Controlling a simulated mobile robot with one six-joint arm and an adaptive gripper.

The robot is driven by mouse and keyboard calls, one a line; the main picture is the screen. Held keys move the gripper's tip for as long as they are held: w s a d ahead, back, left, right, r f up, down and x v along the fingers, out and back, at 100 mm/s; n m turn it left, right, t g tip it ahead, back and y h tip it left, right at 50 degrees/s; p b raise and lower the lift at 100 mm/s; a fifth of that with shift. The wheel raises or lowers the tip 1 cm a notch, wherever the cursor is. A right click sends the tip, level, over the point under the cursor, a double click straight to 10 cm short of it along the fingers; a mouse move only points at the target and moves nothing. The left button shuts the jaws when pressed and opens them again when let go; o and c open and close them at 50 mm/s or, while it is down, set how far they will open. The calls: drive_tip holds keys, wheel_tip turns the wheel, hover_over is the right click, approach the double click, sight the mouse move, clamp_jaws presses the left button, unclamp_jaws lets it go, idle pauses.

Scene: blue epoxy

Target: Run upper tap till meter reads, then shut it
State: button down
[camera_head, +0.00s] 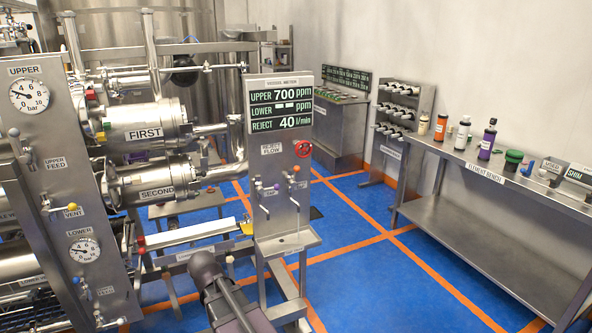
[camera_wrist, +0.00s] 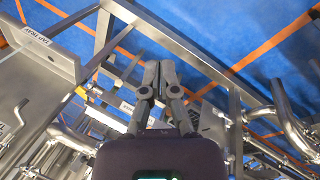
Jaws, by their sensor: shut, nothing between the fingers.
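The vessel meter (camera_head: 280,108) in the head view reads UPPER 700 ppm, LOWER dashes and REJECT 40 l/min. My gripper (camera_wrist: 159,68) is shut and empty, apart from the taps.
Steel vessels marked FIRST (camera_head: 145,133) and SECOND (camera_head: 155,193) stand left, beside a gauge panel (camera_head: 50,150). The element bench (camera_head: 470,173) holds bottles at right. Blue floor is clear between panel and bench.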

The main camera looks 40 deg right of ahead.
drive_tip(key=w+d+r+n+t+h+p, duration=0.15)
drive_tip(key=w+d+r+n+h, duration=0.3)
drive_tip(key=d, duration=0.45)
drive_tip(key=w+d+r+n+h+p, duration=0.2)
drive_tip(key=w+d+r+n, duration=0.1)
drive_tip(key=w+d+r, duration=0.4)
drive_tip(key=n+t+h+p, duration=0.25)
drive_tip(key=n+h, duration=0.35)
drive_tip(key=n, duration=0.3)
approach(297, 171)
drive_tip(key=a+r+g, duration=0.1)
drive_tip(key=a, duration=0.4)
drive_tip(key=shift+s+r+p, duration=0.2)
drive_tip(key=shift+s+p, duration=0.1)
drive_tip(key=shift+d, duration=0.2)
drive_tip(key=shift+y, duration=0.25)
drive_tip(key=b+x, duration=0.2)
drive_tip(key=x, duration=1)
drive_tip(key=shift+w+d, duration=0.1)
drive_tip(key=shift+d, duration=0.15)
drive_tip(key=shift+w+d+f, duration=0.15)
drive_tip(key=shift+d, duration=0.55)
